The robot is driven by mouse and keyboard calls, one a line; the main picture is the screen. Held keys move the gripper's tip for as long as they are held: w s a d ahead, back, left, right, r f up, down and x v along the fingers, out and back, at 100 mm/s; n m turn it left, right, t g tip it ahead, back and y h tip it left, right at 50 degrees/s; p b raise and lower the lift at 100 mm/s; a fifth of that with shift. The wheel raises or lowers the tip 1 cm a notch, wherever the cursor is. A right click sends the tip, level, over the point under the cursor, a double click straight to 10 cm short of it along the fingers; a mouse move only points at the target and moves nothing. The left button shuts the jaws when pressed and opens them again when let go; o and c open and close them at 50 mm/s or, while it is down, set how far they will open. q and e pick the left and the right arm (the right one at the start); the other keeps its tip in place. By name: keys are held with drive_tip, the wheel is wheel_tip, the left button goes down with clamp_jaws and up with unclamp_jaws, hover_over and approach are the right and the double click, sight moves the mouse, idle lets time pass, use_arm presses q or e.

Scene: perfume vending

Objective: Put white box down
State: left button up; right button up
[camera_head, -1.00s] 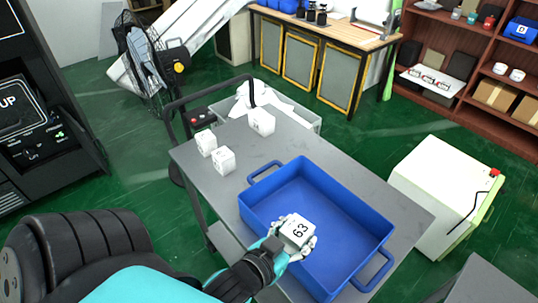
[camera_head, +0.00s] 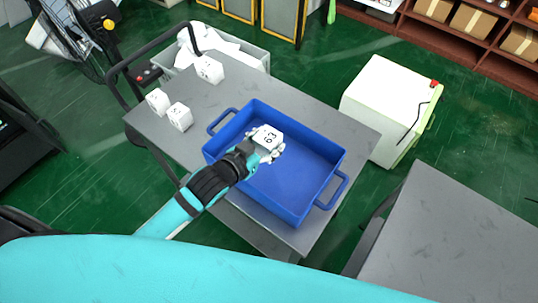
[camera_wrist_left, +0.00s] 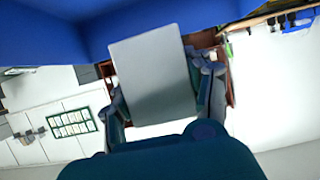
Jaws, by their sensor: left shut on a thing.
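A white box (camera_head: 266,137) marked 63 is held in my left gripper (camera_head: 268,150), with the gripper's fingers shut on it. In the head view the box shows over the left part of the blue tray (camera_head: 333,156); I cannot tell its exact height above the tray floor. In the left wrist view the box (camera_wrist_left: 155,75) fills the space between the fingers (camera_wrist_left: 160,100), and the blue tray wall (camera_wrist_left: 40,30) shows beyond it. The rest of the tray floor looks empty. My right gripper is not in view.
The tray stands on a grey cart (camera_head: 318,107). Several white boxes stand on the cart's left part, one of them at its left edge (camera_head: 158,101). A white cabinet (camera_head: 385,105) stands right of the cart. A second grey table (camera_head: 450,240) is at the lower right.

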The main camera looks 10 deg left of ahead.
use_arm(q)
wheel_tip(320, 180, down, 6)
drive_tip(key=shift+r, duration=0.15)
idle(0.3)
drive_tip(key=shift+f, duration=0.65)
drive_tip(key=o, duration=1.1)
drive_tip(key=shift+o, duration=0.2)
